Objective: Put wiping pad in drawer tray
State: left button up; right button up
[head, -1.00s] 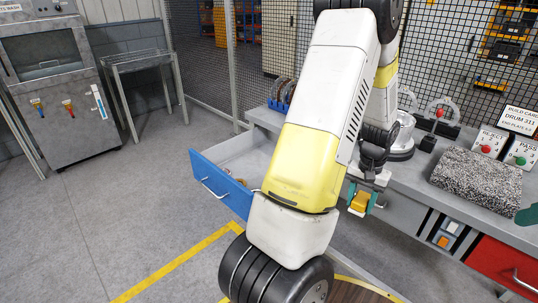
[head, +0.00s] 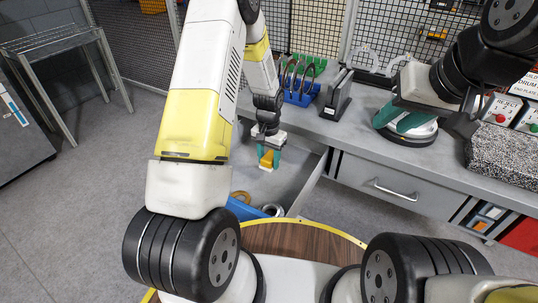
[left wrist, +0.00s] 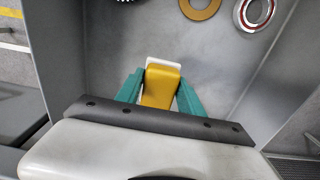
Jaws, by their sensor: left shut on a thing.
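My left gripper (head: 268,158) is shut on the wiping pad (head: 267,160), a yellow block with a white edge. In the left wrist view the pad (left wrist: 161,86) sits between the teal fingers of the gripper (left wrist: 160,93). The tray floor (left wrist: 222,60) fills much of the wrist view; I cannot tell the gap below the pad. My right gripper (head: 408,124) has teal fingers over a round white-and-black fixture (head: 420,136); its jaw opening is unclear.
A tan ring (head: 240,197) and a metal bearing ring (head: 272,210) lie in the drawer, clear of the pad. A blue rack (head: 300,92) with dark rings and a black stand (head: 337,93) are on the bench. A closed grey drawer (head: 375,185) is to the right.

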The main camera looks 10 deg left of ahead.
pick_arm(q)
send_over(268, 180)
notch_tip(268, 180, down, 4)
jog(key=shift+w+f, duration=0.1)
jog(key=shift+f, duration=1.6)
jog(key=shift+f, duration=0.15)
jog(key=o, duration=1.3)
